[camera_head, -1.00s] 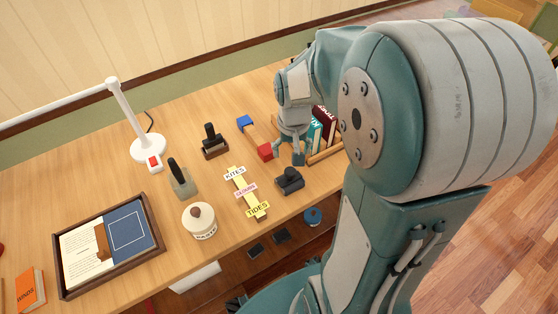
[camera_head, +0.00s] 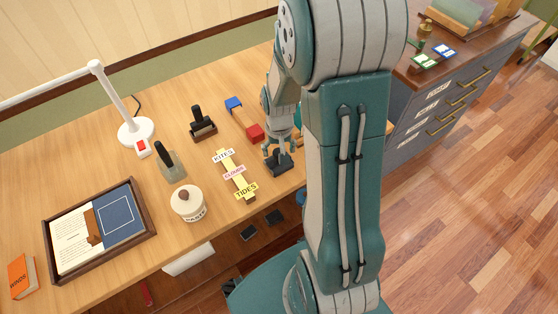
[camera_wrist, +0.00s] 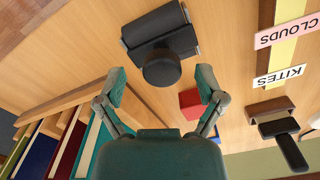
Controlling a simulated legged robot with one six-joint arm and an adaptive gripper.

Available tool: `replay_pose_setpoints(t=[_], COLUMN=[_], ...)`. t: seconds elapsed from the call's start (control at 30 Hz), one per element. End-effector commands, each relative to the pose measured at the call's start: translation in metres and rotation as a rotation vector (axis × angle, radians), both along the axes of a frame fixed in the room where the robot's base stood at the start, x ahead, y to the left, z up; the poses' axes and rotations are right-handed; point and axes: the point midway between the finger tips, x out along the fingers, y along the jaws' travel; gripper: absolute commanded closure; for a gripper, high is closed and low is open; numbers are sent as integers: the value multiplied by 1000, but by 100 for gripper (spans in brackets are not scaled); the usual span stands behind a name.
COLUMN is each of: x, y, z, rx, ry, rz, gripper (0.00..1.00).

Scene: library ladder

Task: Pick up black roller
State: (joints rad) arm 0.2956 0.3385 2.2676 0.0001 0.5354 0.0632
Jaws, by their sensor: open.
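A black roller (camera_head: 279,165), with a dark block-like body and an upright round knob, lies on the wooden desk near its front edge. In the wrist view the black roller (camera_wrist: 158,25) is just ahead of my gripper, its knob facing the camera. My gripper (camera_head: 279,150) is open above it, fingers pointing down. In the wrist view the fingers of my gripper (camera_wrist: 161,80) are spread apart, with the knob just beyond and between the tips. I cannot tell whether they touch it. My arm hides part of the desk to the right.
A brown-based black-handled tool (camera_head: 203,124) and a grey-based one (camera_head: 170,165) stand left. A yellow strip with word labels (camera_head: 234,174) lies beside the roller. A blue-and-red-ended piece (camera_head: 244,120) lies behind it. A paste jar (camera_head: 188,204), framed tray (camera_head: 150,229) and lamp (camera_head: 136,131) are farther left.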

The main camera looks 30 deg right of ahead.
Motion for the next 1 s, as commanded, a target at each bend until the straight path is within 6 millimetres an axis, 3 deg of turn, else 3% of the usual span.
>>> replay_pose_setpoints(t=[0.13, 0.37, 0.5, 0.57, 1.0], x=[-1, -1, -1, -1, 0], y=[0, 0, 0, 0, 0], z=[-14, -15, -15, -15, -11], rx=[0, 0, 0, 0, 0], ry=[1, 0, 0, 0, 0], rz=[0, 0, 0, 0, 0], gripper=[12, 12, 75, 100, 100])
